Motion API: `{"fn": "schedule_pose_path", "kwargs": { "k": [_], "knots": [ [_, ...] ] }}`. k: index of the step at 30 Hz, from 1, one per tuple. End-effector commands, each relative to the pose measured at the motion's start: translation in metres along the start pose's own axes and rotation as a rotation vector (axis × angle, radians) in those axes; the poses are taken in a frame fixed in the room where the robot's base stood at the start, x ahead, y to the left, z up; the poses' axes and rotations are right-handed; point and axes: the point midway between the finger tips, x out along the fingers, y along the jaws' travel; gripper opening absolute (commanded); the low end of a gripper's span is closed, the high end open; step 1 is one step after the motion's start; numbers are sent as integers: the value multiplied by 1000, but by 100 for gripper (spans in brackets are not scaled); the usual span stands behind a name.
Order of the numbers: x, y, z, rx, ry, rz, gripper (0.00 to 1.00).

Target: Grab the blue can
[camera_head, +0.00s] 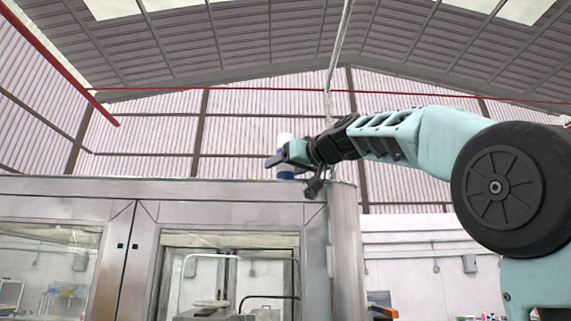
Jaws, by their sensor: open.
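The blue can (285,173) with a white top stands upright on top of the steel cabinet, near its right end. My gripper (277,160) is at the can, reaching in from the right. One dark fingertip shows in front of the can and hides its middle. The jaws are open. I cannot tell whether the can is fully between the fingers or touches them. The can's base is partly hidden by the cabinet's top edge.
The steel cabinet (90,193) with glass panels fills the lower left. Its rounded right corner (344,250) stands below my wrist. The space above the cabinet is clear. A white wall and small shelf items (380,300) show at the lower right.

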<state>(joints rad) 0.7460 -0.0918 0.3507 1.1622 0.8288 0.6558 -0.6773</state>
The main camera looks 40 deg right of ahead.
Motion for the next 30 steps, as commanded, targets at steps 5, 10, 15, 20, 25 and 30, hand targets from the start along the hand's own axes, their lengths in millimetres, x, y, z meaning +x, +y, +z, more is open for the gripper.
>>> {"fn": "schedule_pose_path", "kwargs": {
  "k": [5, 10, 15, 20, 25, 30],
  "knots": [
    [6, 0, 0, 0, 0, 0, 66],
    [5, 0, 1, 0, 0, 0, 60],
    [5, 0, 0, 0, 0, 1, 13],
    [5, 0, 0, -1, 1, 1, 13],
    [5, 0, -1, -1, 2, 1, 13],
    [4, -1, -5, -2, 2, 0, 13]
  ]
}}
